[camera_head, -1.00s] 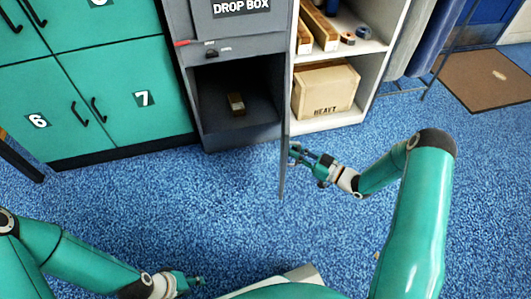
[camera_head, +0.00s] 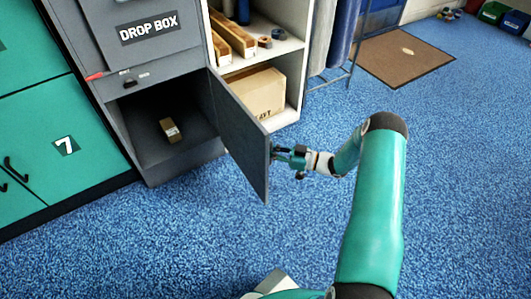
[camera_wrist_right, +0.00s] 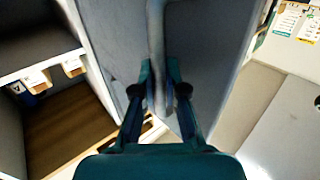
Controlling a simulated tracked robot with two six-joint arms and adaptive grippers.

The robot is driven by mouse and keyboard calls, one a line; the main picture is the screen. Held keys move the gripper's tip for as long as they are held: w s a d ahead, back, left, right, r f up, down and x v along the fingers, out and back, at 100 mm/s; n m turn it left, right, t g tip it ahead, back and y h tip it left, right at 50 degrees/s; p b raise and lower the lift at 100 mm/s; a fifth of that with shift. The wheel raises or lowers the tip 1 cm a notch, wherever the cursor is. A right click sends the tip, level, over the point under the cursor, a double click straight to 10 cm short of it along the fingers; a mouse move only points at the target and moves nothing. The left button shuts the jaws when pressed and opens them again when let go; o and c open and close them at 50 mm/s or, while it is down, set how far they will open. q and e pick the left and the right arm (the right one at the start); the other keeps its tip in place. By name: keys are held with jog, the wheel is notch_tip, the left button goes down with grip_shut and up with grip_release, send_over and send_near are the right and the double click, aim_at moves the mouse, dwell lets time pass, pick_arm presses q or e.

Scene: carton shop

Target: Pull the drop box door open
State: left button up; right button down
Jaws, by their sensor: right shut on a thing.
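The grey drop box (camera_head: 109,93) stands at the upper left in the head view, with a "DROP BOX" label on its upper front. Its lower door (camera_head: 242,131) is swung wide open to the right, and the dark compartment (camera_head: 146,112) is exposed. A small brown packet (camera_head: 170,129) lies inside. My right gripper (camera_head: 278,158) is at the outer face of the door near its free edge. In the right wrist view the fingers (camera_wrist_right: 161,92) are closed around the door's bar handle (camera_wrist_right: 155,40). My left gripper is out of view.
Green numbered lockers (camera_head: 60,130) stand left of the drop box. A white shelf unit (camera_head: 294,60) with a carton (camera_head: 258,93) is behind the door. A brown mat (camera_head: 400,56) lies at the back right. The blue carpet in front is clear.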

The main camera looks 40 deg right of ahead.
jog(key=c, duration=1.2)
grip_release()
jog(key=v, duration=1.2)
